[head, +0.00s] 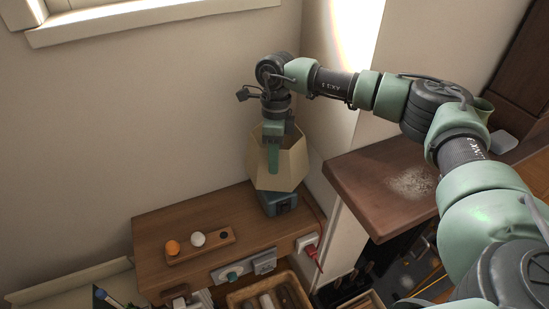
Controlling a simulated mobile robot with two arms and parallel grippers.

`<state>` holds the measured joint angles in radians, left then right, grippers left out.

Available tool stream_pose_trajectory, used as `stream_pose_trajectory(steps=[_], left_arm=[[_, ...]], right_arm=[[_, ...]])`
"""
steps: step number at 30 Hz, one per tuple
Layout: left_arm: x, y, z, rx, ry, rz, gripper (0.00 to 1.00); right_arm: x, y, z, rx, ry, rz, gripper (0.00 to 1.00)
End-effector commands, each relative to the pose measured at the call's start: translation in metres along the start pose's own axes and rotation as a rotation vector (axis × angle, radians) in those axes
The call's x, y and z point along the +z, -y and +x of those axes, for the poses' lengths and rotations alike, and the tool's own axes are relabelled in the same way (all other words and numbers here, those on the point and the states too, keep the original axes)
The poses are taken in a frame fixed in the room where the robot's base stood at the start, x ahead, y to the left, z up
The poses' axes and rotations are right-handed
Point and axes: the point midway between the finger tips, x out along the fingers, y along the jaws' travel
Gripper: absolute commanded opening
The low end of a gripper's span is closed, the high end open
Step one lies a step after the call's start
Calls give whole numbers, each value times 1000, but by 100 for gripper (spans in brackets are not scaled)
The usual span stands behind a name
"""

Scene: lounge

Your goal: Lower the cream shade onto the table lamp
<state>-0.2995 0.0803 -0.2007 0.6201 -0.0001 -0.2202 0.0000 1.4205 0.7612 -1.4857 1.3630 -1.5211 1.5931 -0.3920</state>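The cream shade (292,163) is a faceted piece near the wall corner in the head view. It is directly above the table lamp's blue-grey base (277,203), and its lower edge overlaps the base's top in the picture; I cannot tell whether they touch. My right gripper (272,165) points down at the shade from above, with a green finger against its near side. It appears shut on the shade's wall; the other finger is hidden. The lamp's upper part is hidden by the shade. My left gripper is out of view.
The lamp stands on a wooden side table (160,228). A small wooden tray (213,246) holds an orange ball (172,247) and a white ball (198,239). A red plug (311,251) sits in a wall socket. A higher brown counter (365,185) is at right.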

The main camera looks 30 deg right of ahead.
Motion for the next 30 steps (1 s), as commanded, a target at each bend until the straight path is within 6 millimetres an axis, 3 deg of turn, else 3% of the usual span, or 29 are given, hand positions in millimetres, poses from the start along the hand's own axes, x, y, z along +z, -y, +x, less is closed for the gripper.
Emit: stream_pose_trajectory(steps=[8, 21, 30], left_arm=[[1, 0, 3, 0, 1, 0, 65], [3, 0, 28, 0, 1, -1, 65], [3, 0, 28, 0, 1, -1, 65]], right_arm=[[0, 1, -4, -1, 1, 0, 29], [1, 1, -67, -2, 1, 0, 29], [0, 0, -75, 1, 0, 0, 29]])
